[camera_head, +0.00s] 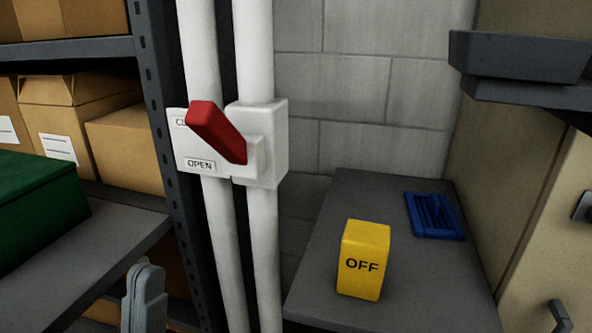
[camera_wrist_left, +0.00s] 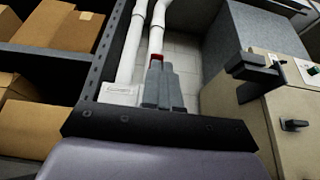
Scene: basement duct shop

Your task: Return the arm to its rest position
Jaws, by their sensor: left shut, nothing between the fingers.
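My left gripper (camera_head: 146,290) shows at the lower left of the head view, upright, with its fingers shut and empty. Its shut fingers (camera_wrist_left: 162,85) also show in the middle of the left wrist view. In the head view the gripper is below and left of the red lever (camera_head: 216,131), clearly apart from it. The lever slants up and left from its white valve box (camera_head: 268,140) and partly covers the upper label. The lower label reads OPEN. A bit of red shows behind the fingertips in the wrist view. My right gripper is not in view.
Shelving (camera_head: 160,130) with cardboard boxes (camera_head: 125,150) and a green box (camera_head: 35,205) stands left. White pipes (camera_head: 262,230) run vertically. A grey surface (camera_head: 330,270) at right holds a yellow OFF block (camera_head: 363,260) and a blue item (camera_head: 434,215). A dark ledge (camera_head: 520,55) juts out upper right.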

